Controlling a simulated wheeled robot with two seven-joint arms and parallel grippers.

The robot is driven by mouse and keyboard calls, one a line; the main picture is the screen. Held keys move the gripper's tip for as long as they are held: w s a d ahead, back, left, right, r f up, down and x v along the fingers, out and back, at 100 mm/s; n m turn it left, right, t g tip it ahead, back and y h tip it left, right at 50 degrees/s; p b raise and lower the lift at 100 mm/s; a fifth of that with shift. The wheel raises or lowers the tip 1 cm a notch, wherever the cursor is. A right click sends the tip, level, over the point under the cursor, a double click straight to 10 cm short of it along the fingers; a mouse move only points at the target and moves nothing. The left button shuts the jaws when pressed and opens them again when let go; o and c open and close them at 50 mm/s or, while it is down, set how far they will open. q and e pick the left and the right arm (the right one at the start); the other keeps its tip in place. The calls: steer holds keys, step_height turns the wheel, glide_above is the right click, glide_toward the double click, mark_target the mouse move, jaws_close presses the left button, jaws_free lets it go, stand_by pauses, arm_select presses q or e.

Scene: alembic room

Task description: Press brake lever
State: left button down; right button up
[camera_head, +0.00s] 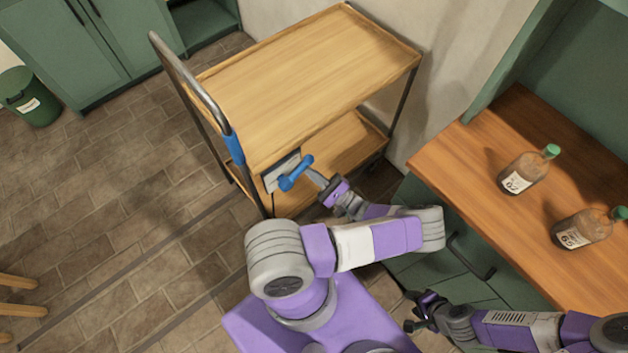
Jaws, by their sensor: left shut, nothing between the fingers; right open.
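A wooden two-shelf cart (300,75) with a metal frame stands against the wall. The blue brake lever (297,173) sits at a pale plate (270,180) on the cart's near side, below the top shelf. My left gripper (316,177) is shut and empty, with its tips right at the lever's right side. I cannot tell whether they touch it. My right gripper (409,312) is open and empty, low in the view, away from the cart, near the green cabinet's drawers.
The cart's push handle (190,80) has a blue grip (235,149). A wooden counter (460,150) at right holds two labelled bottles (524,172) (583,230) with green caps. A green bin (30,97) stands at far left.

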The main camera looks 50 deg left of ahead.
arm_select(q)
steer(key=shift+w+d+r, duration=0.1)
steer(key=shift+r, duration=0.05)
stand_by(0.3)
steer(key=v, duration=0.7)
steer(key=shift+d+f, duration=0.2)
